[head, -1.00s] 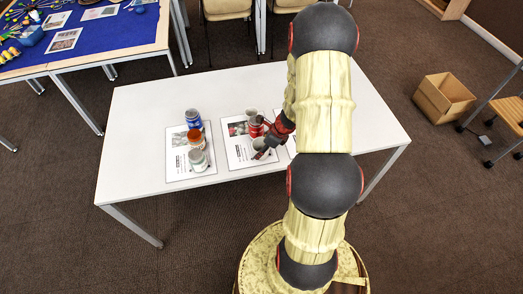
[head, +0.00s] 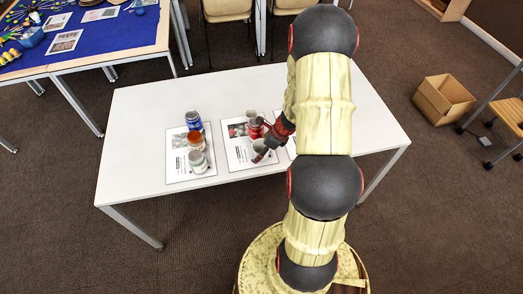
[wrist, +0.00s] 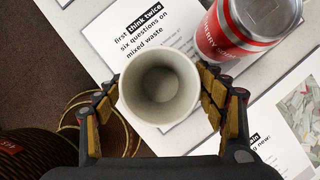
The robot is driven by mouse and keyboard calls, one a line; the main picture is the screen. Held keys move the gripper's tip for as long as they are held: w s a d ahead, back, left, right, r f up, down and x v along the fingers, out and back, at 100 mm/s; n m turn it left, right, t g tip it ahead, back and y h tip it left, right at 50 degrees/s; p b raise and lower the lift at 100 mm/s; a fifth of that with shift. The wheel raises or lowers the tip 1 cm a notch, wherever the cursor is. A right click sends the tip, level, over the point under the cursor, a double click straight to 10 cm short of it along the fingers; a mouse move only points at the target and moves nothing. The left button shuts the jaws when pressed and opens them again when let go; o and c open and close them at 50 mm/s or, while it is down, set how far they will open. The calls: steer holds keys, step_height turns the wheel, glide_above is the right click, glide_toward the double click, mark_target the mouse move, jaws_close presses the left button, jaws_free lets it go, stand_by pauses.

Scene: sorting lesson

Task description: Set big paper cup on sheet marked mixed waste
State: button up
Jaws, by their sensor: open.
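A white paper cup (wrist: 160,85) stands between the fingers of my gripper (wrist: 165,108) in the wrist view, its open mouth facing up. In the head view this cup (head: 259,145) is at the front of the middle sheet (head: 236,158), beside my gripper (head: 264,152). My gripper is open, one finger on each side of the cup. The sheet whose print reads mixed waste (wrist: 140,33) lies under and behind the cup in the wrist view. The cup's base is hidden, as is any contact with the fingers.
A red can (wrist: 250,25) stands close to the cup, and another pale cup (head: 250,115) is behind it. The left sheet (head: 176,172) holds a blue can (head: 193,121), an orange-topped item (head: 195,139) and a white can (head: 198,162). The white table (head: 135,155) is clear at left.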

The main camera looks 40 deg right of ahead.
steer(key=p+v, duration=0.5)
steer(key=v, duration=0.7)
steer(key=w+a+r+n, duration=0.3)
steer(key=a+r+n, duration=1.1)
steer(key=a+r, duration=0.3)
steer(key=s+a+r+n+t+h, duration=0.1)
steer(key=s+a+r+n, duration=1)
steer(key=n, duration=0.6)
step_height(320, 180, up, 4)
steer(key=shift+s+a+f+n+h, duration=0.15)
steer(key=shift+s+a+n+h, duration=0.2)
steer(key=shift+s, duration=0.65)
